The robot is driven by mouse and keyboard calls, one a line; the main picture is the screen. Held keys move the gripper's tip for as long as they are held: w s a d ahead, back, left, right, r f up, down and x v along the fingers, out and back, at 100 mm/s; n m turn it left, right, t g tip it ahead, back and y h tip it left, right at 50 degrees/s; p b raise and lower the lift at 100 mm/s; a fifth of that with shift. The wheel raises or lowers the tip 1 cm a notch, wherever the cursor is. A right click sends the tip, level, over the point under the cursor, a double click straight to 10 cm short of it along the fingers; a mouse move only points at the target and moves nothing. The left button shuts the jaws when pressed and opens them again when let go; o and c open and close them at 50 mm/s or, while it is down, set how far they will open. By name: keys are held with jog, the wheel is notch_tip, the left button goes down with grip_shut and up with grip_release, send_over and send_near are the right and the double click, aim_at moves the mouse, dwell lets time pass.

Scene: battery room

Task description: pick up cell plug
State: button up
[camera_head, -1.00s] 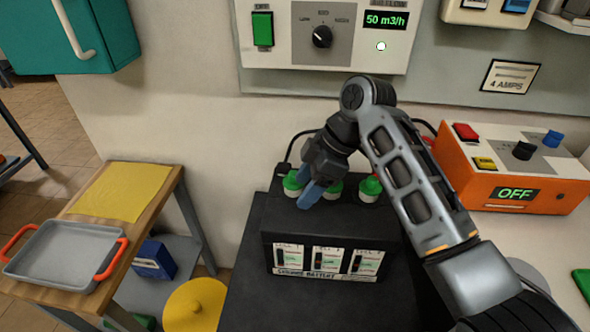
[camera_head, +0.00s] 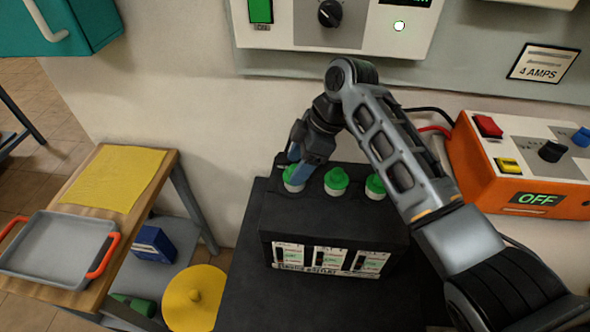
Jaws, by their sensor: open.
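Three green cell plugs stand in a row on top of the black battery: a left plug (camera_head: 293,178), a middle plug (camera_head: 336,181) and a right plug (camera_head: 375,186). Each has a green top over a pale base. My gripper (camera_head: 294,160) points down at the left plug, with its blue fingers open and at or just above the plug's top. The fingers partly hide this plug, and I cannot tell whether they touch it. The battery (camera_head: 330,225) shows several labelled gauges on its front.
An orange charger (camera_head: 540,190) reading OFF stands to the right, with cables running behind my arm. A wooden table at left holds a grey tray (camera_head: 60,248) and a yellow cloth (camera_head: 115,180). A control panel (camera_head: 270,30) hangs on the wall above.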

jog(key=shift+x, duration=1.05)
jog(key=c, duration=0.7)
jog(key=shift+r, duration=0.1)
